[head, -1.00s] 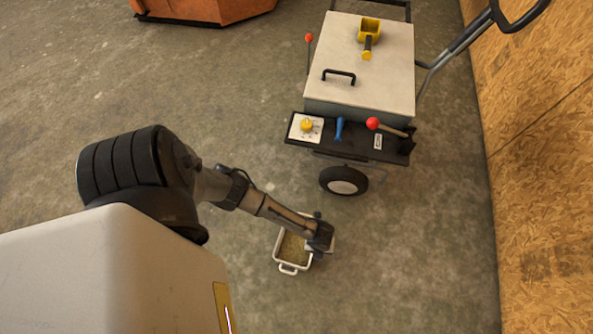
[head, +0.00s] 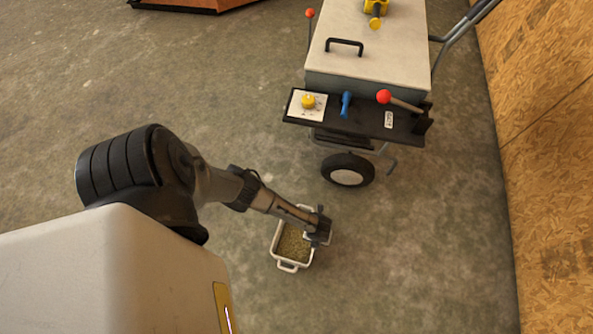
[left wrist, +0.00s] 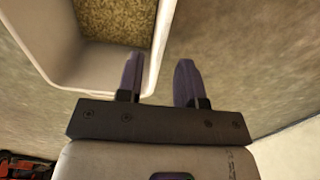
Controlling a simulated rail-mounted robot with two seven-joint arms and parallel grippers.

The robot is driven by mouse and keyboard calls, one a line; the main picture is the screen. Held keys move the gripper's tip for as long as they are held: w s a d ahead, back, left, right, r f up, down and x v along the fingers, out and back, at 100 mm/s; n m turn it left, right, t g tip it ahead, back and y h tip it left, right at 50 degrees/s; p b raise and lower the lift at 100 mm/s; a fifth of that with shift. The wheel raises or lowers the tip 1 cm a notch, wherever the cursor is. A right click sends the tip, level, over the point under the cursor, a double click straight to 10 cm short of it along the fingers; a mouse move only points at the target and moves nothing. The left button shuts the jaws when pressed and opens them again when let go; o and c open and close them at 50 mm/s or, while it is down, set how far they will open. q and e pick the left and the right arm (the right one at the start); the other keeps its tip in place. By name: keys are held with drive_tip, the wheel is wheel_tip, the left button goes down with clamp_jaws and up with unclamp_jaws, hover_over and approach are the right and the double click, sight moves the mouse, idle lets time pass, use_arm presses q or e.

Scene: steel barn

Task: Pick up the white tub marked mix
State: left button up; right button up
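The white tub (head: 277,243) has light walls, a loop handle at its near end and a grainy tan-brown fill. Its mix marking does not show. In the left wrist view the tub (left wrist: 92,75) fills the upper left. My left gripper (head: 318,228) is at the tub's right side in the head view. In the left wrist view its two fingers (left wrist: 158,82) are apart, one on each side of the tub's right wall in the picture. I see no finger pressed on the wall, and their depth against the rim is unclear. My right gripper is not in view.
A wheeled cart (head: 368,58) with a pale lid, black handle and control shelf (head: 360,118) stands beyond the tub. Its black wheel (head: 348,170) is nearest. A wood-panel wall (head: 550,170) runs along the right. Concrete floor (head: 420,250) is clear between them.

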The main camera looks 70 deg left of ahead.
use_arm(q)
wheel_tip(320, 180, down, 6)
drive_tip(key=b, duration=0.4)
drive_tip(key=shift+s+r+b, duration=0.1)
drive_tip(key=shift+r+b, duration=0.1)
drive_tip(key=shift+b, duration=0.15)
clamp_jaws()
idle(1.2)
